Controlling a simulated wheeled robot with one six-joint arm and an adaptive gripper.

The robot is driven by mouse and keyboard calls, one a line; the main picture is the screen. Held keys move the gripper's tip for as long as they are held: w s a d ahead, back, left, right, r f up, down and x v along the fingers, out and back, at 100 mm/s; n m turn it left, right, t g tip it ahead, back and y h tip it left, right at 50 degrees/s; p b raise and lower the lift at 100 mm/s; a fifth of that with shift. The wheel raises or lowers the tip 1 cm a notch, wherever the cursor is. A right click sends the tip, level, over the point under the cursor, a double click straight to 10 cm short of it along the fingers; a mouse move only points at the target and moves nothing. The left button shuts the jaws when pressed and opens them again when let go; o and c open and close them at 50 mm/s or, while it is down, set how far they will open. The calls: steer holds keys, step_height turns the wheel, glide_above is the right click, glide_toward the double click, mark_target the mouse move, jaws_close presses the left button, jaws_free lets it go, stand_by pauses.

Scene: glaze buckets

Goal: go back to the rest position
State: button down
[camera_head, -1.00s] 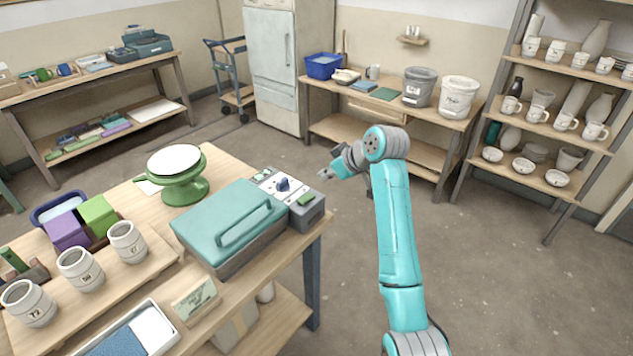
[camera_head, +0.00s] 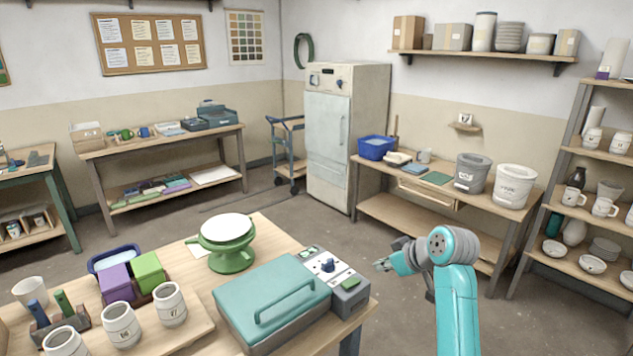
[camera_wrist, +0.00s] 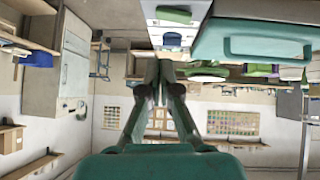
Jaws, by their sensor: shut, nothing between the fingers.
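My gripper (camera_head: 384,265) is shut and empty in the head view, held in the air just right of the near table's control box. My teal arm rises beside it at the lower right. In the wrist view my gripper (camera_wrist: 158,65) shows with its fingers together and nothing between them. That view is upside down, with the teal lidded case (camera_wrist: 265,42) at the upper right. In the head view the teal lidded case (camera_head: 272,300) and the grey control box (camera_head: 340,285) with a blue knob sit on the near table.
The near table (camera_head: 200,335) also holds a green turntable (camera_head: 230,255), white cups (camera_head: 122,325) and a purple block (camera_head: 115,283). Two buckets, grey (camera_head: 471,173) and white (camera_head: 514,187), stand on the back table. A pottery shelf (camera_head: 567,235) is at right. Open floor (camera_head: 330,232) lies between.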

steer(key=s+a+f+m+t+h, duration=0.1)
steer(key=s+f+m, duration=0.1)
steer(key=s+f, duration=0.75)
steer(key=s+a+f+m+t+h, duration=0.1)
steer(key=s+f+m, duration=0.1)
steer(key=s+f, duration=0.8)
steer(key=s+f+m+t+h, duration=0.1)
steer(key=s+f+m, duration=0.1)
steer(key=s+f, duration=0.55)
steer(key=s+r+m+t+h, duration=0.1)
steer(key=s+r+t, duration=0.15)
steer(key=s, duration=1.65)
steer(key=s+a+r+t, duration=0.1)
steer(key=s+r, duration=1.1)
steer(key=s, duration=0.2)
steer(key=shift+s, duration=0.15)
